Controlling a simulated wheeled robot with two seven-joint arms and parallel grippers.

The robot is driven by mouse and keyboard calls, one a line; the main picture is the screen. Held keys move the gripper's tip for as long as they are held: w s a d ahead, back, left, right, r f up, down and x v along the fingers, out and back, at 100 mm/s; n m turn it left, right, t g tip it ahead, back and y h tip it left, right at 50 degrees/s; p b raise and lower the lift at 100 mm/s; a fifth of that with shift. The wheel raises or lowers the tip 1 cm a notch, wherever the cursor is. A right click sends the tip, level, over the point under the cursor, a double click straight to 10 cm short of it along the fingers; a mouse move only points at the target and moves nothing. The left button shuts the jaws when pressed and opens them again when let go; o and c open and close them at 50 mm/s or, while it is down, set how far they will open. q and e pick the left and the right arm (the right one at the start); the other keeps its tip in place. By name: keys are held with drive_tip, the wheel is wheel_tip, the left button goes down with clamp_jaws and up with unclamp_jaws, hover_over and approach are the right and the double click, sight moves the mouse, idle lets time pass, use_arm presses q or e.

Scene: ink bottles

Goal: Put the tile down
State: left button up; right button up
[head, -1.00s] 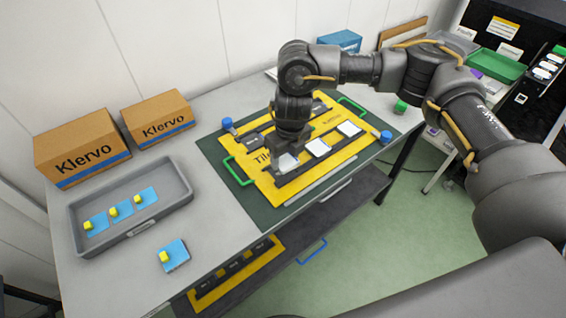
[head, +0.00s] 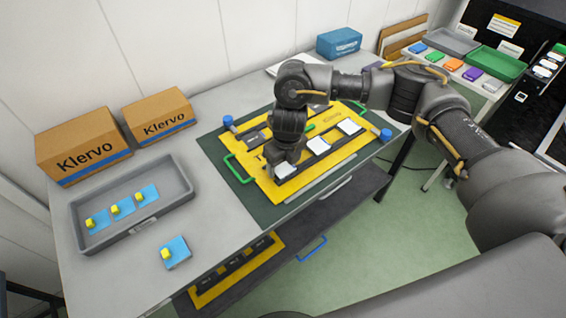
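A white tile (head: 286,171) is at the front left of the yellow board (head: 262,190), in line with two other white tiles (head: 318,145) (head: 349,127). My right gripper (head: 284,163) points down right over this tile, with its fingertips at the tile's back edge, and appears shut on it. The fingers are partly hidden by the hand, and I cannot tell whether the tile's underside touches the board. My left gripper is not in view.
The yellow board lies on a dark green mat (head: 267,215) with green handles and blue-capped posts (head: 386,134). A grey tray (head: 180,212) with blue tiles, a loose blue tile (head: 175,253) and Klervo boxes (head: 83,145) stand left. Bare tabletop (head: 120,275) is at front left.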

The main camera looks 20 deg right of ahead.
sight(286, 171)
drive_tip(key=shift+o, duration=0.8)
drive_tip(key=shift+r, duration=0.3)
wheel_tip(286, 171, up, 12)
drive_tip(key=s, duration=0.1)
drive_tip(key=shift+s+d+f, duration=0.15)
drive_tip(key=shift+s+d, duration=0.05)
drive_tip(key=shift+d, duration=0.05)
